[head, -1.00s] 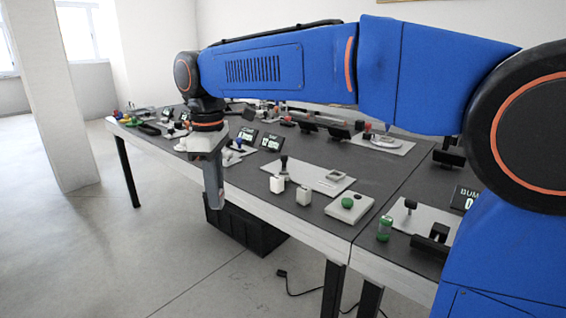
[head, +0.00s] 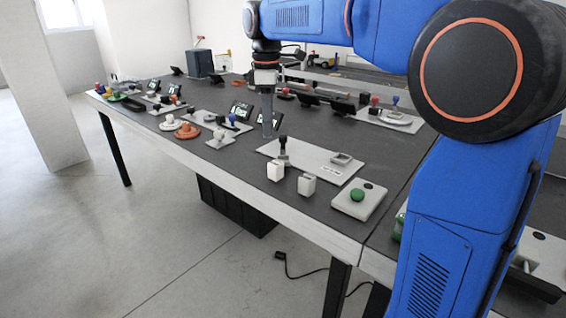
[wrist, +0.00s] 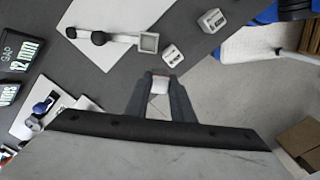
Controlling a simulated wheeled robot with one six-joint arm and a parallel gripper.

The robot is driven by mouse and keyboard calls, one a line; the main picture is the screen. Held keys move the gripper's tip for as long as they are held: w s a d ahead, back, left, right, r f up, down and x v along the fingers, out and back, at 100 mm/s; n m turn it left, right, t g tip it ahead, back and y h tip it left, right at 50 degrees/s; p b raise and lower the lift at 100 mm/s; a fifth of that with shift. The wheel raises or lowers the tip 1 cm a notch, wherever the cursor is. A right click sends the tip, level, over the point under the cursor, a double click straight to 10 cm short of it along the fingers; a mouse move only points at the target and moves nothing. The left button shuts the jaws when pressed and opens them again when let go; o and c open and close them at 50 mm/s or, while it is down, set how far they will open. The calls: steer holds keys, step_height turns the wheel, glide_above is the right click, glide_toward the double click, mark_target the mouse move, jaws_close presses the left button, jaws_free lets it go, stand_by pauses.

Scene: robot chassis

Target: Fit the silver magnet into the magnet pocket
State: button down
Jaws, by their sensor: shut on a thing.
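My gripper (wrist: 160,92) is shut on a small pale block, which I take for the silver magnet (wrist: 160,84); only its end shows between the fingers. In the head view my gripper (head: 267,132) points down over the dark table, just behind a pale plate (head: 310,157). The plate also shows in the wrist view (wrist: 118,12). It carries a black-knobbed piece (wrist: 98,38) and a raised grey square frame (wrist: 148,42) with a recess. I cannot tell for sure whether this recess is the magnet pocket.
Two white slotted blocks (head: 275,171) (head: 306,186) stand near the front edge. A box with a green button (head: 357,196) is to their right. Small displays (head: 241,111) and another plate with a blue knob (head: 222,139) lie left. Floor lies beyond the table edge.

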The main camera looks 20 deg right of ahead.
steer(key=w+d, duration=0.2)
steer(key=d, duration=0.3)
steer(key=shift+a+f, duration=0.1)
steer(key=shift+f, duration=4.65)
steer(key=shift+f, duration=0.15)
steer(key=c, duration=1.5)
jaws_free()
steer(key=shift+c, duration=0.2)
step_height(320, 180, up, 12)
